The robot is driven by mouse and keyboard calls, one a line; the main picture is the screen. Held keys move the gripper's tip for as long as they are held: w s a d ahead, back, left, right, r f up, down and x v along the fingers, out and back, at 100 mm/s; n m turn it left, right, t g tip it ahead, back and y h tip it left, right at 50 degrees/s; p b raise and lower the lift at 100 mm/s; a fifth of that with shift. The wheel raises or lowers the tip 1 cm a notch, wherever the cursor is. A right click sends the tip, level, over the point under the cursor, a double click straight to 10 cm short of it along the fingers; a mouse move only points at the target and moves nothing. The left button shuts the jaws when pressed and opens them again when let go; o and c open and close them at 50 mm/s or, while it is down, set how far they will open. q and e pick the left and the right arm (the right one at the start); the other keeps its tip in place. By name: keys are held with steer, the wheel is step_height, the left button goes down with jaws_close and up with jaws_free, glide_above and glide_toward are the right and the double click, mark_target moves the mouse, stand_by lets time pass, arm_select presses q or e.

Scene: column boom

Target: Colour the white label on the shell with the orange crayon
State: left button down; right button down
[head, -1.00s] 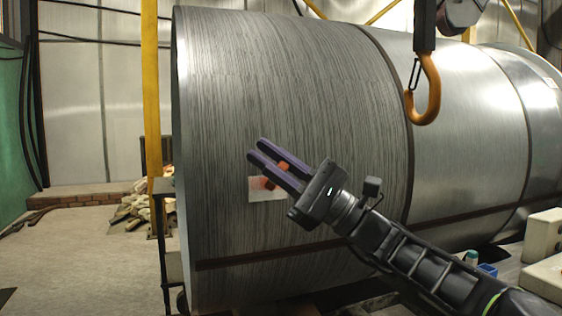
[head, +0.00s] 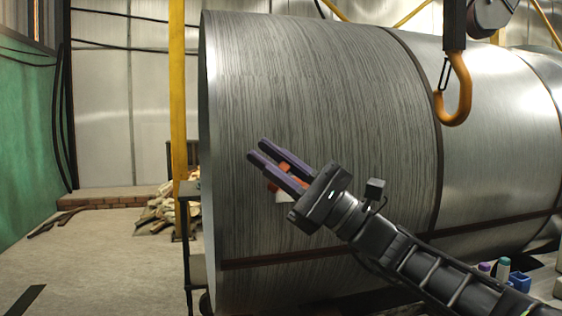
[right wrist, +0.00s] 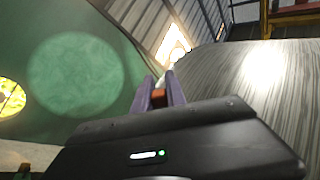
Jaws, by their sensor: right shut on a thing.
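The shell (head: 330,90) is a large grey, streaked metal cylinder lying on its side; it also shows at the right of the right wrist view (right wrist: 255,95). My right gripper (head: 257,151), with purple fingers, is in front of the shell's left part. It is shut on the orange crayon (head: 286,169), which also shows between the fingers in the right wrist view (right wrist: 159,97). The white label (head: 281,197) on the shell is mostly hidden behind the gripper; a white corner and some orange show below the fingers. I cannot tell whether the crayon touches the shell. My left gripper is not in view.
An orange hook (head: 459,95) hangs in front of the shell at the upper right. A yellow post (head: 177,90) stands left of the shell. Small bottles and a blue container (head: 519,282) are at the lower right.

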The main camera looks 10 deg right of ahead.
stand_by(0.3)
steer(key=s+b, duration=0.4)
steer(key=s, duration=0.2)
steer(key=shift+s+d, duration=0.15)
steer(key=shift+s, duration=0.1)
steer(key=shift+s, duration=0.15)
